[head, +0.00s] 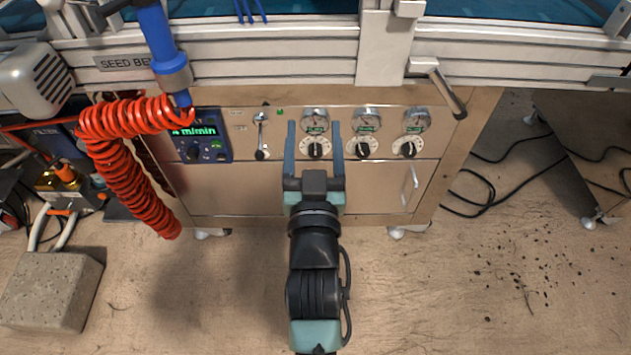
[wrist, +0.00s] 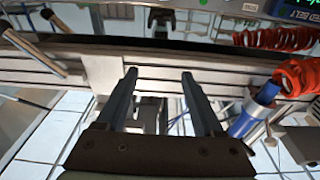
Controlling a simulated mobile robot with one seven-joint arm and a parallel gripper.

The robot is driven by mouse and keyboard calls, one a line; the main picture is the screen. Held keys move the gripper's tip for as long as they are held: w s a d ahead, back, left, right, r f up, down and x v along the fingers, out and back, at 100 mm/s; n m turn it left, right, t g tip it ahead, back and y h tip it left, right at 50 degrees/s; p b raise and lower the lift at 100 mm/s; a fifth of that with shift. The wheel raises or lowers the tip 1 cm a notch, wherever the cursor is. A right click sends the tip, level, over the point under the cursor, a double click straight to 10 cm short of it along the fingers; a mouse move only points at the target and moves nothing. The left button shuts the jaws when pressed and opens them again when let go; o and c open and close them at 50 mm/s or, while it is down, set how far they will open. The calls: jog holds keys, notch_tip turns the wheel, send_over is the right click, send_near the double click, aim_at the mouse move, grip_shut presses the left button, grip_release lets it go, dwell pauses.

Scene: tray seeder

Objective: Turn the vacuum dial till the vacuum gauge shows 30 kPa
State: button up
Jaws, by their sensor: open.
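Three round gauges sit in a row on the machine's front panel in the head view: left (head: 316,120), middle (head: 367,119) and right (head: 417,120). Below each is a dark dial on a white scale: left (head: 316,147), middle (head: 362,146) and right (head: 408,147). The labels and needle readings are too small to read, so I cannot tell which is the vacuum pair. My gripper (head: 313,125) is open, its fingers showing on either side of the left dial; contact and depth are unclear. The fingers (wrist: 160,78) look empty in the wrist view, where no dial shows clearly.
A lever switch (head: 261,140) and a blue display box (head: 200,135) are left of the dials. A coiled red hose (head: 130,165) hangs farther left. A metal rail (head: 270,45) runs above the panel, with a crank handle (head: 440,90) at right. The floor in front is mostly clear.

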jog(key=g+b, duration=0.1)
jog(key=b, duration=0.5)
send_near(315, 154)
jog(key=s, duration=0.5)
jog(key=w+b, duration=0.6)
jog(key=w, duration=0.6)
jog(key=shift+b, duration=0.4)
jog(key=shift+w+r+b, duration=0.1)
jog(key=shift+w+b, duration=0.2)
jog(key=shift+w, duration=0.4)
grip_shut()
